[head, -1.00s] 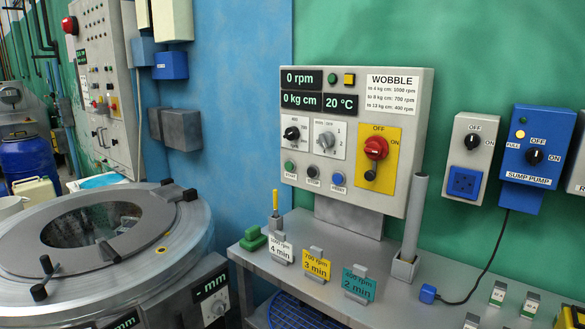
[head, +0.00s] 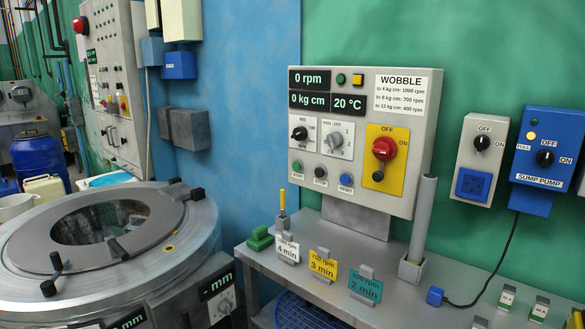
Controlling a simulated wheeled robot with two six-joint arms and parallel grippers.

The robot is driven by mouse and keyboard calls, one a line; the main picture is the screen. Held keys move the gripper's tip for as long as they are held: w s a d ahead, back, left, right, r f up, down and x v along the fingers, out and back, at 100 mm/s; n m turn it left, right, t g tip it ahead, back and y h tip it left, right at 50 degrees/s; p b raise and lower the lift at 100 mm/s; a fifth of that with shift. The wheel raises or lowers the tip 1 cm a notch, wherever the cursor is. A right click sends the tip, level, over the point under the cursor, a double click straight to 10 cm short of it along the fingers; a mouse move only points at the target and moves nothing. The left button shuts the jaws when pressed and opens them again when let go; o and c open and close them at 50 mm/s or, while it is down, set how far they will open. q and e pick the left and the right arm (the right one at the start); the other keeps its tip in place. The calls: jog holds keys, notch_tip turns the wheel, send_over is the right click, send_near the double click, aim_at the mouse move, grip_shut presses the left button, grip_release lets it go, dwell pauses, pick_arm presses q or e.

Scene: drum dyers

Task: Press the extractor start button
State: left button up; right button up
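The extractor control panel (head: 353,180) is a light grey box standing above a grey bench. Its green start button (head: 297,166) is at the lower left of the panel face. The displays read 0 rpm, 0 kg cm and 20 °C. A red rotary switch (head: 384,148) is on a yellow plate marked OFF and ON. The round extractor drum (head: 190,222) with a windowed lid stands at the left. Neither of my grippers is in view.
Cards reading 4, 3 and 2 min (head: 323,264) stand on the bench (head: 385,300) below the panel. A green block (head: 260,238), a yellow-topped tool (head: 282,208) and an upright grey tube (head: 421,218) are also there. A sump pump box (head: 546,160) hangs at the right.

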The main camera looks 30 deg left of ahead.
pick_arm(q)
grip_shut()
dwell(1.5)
